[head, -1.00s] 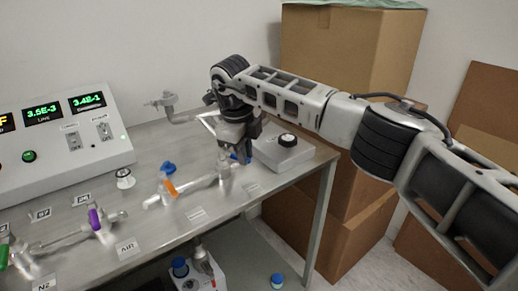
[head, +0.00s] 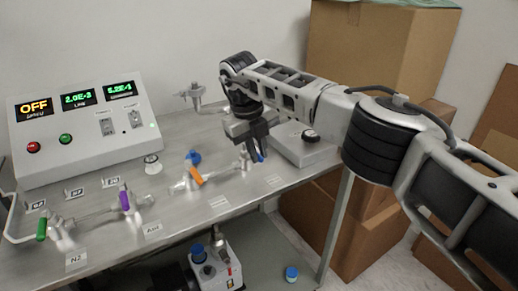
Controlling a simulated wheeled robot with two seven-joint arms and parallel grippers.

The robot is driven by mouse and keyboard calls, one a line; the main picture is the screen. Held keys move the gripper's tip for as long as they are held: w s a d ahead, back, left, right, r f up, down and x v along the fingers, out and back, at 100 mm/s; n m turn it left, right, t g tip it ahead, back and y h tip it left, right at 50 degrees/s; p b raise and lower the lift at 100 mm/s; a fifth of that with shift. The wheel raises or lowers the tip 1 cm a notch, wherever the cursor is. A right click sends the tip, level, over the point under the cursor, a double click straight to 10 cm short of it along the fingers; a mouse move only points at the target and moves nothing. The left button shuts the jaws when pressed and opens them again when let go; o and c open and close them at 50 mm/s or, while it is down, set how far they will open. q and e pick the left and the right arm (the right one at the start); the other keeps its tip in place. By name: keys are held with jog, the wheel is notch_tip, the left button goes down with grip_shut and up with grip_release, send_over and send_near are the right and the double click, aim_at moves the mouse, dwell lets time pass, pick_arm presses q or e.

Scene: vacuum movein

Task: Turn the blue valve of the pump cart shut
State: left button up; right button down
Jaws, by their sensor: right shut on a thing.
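The blue valve handle (head: 261,157) is at the right end of the metal pipe line on the bench. Only a small blue part of it shows below my right gripper (head: 256,150), which is shut on it from above. The valve body (head: 243,158) stands just left of the fingers. Most of the handle is hidden by the fingers. My left gripper is not in view.
An orange handle (head: 196,176) and a blue knob (head: 193,157) sit left on the pipe line, then purple (head: 124,201) and green (head: 41,229) handles. A grey box with a black knob (head: 300,149) stands close right of my gripper. A control panel (head: 85,135) stands behind left.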

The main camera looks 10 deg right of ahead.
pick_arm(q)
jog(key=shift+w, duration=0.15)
pick_arm(e)
jog(key=shift+r, duration=0.1)
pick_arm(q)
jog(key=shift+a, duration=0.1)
pick_arm(e)
jog(key=c, duration=1.4)
grip_release()
jog(key=shift+a, duration=0.1)
jog(key=shift+c, duration=0.2)
